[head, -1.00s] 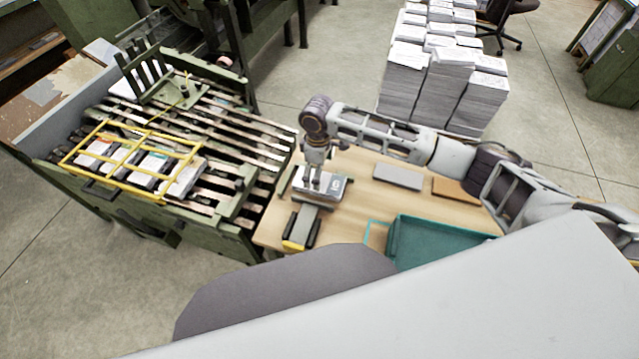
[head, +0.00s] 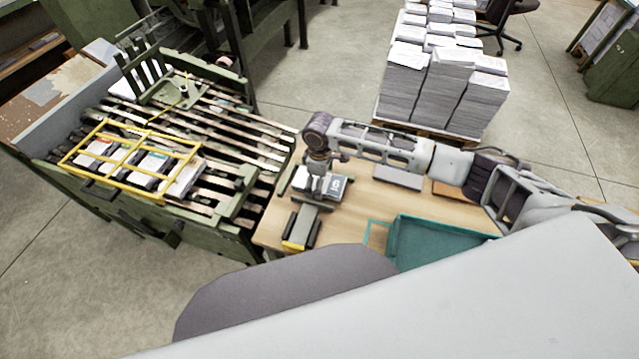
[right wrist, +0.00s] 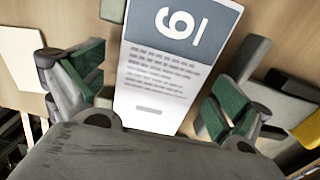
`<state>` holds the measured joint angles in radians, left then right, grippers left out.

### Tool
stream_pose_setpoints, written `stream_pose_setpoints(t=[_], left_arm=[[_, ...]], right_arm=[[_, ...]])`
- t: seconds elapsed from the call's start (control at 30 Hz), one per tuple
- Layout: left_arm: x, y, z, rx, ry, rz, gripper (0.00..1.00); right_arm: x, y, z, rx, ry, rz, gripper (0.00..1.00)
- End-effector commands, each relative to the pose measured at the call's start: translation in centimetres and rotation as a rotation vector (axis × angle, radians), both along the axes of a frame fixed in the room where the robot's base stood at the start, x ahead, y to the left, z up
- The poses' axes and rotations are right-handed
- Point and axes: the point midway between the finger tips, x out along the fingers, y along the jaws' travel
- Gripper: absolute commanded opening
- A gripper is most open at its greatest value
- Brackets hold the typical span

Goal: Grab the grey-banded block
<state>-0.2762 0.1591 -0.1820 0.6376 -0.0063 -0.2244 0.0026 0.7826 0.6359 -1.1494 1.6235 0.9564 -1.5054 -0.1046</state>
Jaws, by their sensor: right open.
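The grey-banded block (head: 337,185) lies on the wooden table, near its left end. In the right wrist view the block (right wrist: 160,85) shows a white face with lines of print and a blue-grey band bearing large white characters. My right gripper (head: 318,190) is low over the block and hides part of it. In the right wrist view the open fingers of my right gripper (right wrist: 157,92) stand on either side of the block, with a gap at each side. My left gripper is not in view.
A teal tray (head: 395,240) sits at the table's front. A grey slab (head: 398,179) lies to the right. A green slatted machine (head: 250,205) adjoins the left.

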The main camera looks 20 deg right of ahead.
Motion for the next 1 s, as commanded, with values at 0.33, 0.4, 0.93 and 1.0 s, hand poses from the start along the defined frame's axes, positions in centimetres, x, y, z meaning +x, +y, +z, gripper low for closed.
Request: stream_pose_setpoints(t=[0.33,0.4,0.93,1.0], left_arm=[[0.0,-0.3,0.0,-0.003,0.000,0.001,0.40],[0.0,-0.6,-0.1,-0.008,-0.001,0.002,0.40],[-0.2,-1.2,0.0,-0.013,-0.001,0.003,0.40],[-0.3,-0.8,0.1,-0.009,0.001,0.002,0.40]], right_arm=[[0.0,0.0,0.0,0.000,0.000,0.000,0.58],[0.0,0.0,0.0,0.000,0.000,0.000,0.49],[0.1,0.0,1.4,0.002,-0.003,-0.001,0.40],[0.1,0.0,2.1,0.001,-0.003,0.000,0.40]])
